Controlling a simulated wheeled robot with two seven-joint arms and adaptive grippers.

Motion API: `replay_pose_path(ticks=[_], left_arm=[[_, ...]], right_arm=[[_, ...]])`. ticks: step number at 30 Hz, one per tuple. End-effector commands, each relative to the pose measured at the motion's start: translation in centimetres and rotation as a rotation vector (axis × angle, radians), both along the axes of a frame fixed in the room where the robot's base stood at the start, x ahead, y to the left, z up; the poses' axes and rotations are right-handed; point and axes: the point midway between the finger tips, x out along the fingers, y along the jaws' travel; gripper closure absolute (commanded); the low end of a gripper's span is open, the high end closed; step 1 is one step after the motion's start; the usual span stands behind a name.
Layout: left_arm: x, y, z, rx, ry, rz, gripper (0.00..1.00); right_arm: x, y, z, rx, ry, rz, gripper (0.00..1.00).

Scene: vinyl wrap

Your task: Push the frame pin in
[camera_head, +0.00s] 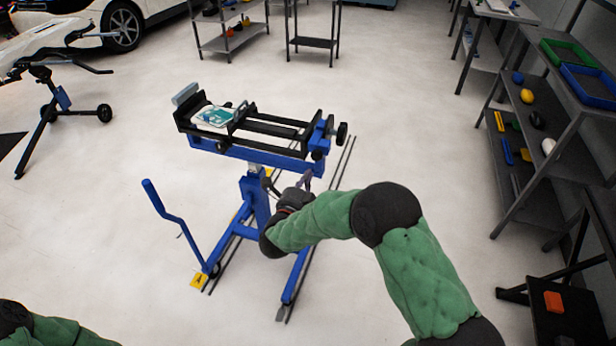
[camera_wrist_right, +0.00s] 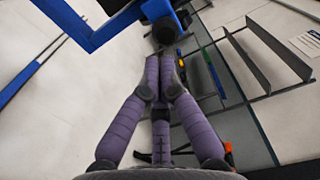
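The blue and black frame stand (camera_head: 255,150) stands upright in the middle of the head view. A black round knob (camera_wrist_right: 165,30) on a blue part shows at the top of the right wrist view; it may be the frame pin, but I cannot be sure. My right gripper (camera_head: 306,181) is just below the right end of the frame in the head view. In the right wrist view its purple fingers (camera_wrist_right: 162,68) come together at the tips, just short of the knob; I see nothing held. Contact with the knob cannot be told. My left gripper is out of view.
A teal and white packet (camera_head: 214,117) lies on the left end of the frame. A blue lever (camera_head: 166,212) rises at the stand's left. Grey shelves (camera_head: 545,185) with coloured items line the right side. The floor around the stand is mostly clear.

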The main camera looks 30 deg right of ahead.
Motion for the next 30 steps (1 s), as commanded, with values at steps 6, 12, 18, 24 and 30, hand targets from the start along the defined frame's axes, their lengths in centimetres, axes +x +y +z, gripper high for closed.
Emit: replay_pose_path(ticks=[6,12,18,24,30], left_arm=[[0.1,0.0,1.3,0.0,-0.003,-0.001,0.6],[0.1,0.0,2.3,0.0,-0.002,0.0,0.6],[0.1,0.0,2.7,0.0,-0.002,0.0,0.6],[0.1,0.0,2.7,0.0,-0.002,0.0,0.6],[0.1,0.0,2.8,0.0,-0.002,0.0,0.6]], right_arm=[[-2.0,2.5,0.4,-0.001,-0.001,0.003,1.0],[-4.2,5.0,0.4,-0.001,-0.001,0.003,1.0],[-5.5,6.4,0.3,0.0,-0.003,0.001,1.0],[-5.8,6.6,0.1,-0.001,-0.002,-0.002,1.0],[-5.0,7.0,-1.2,-0.012,0.075,0.05,1.0]])
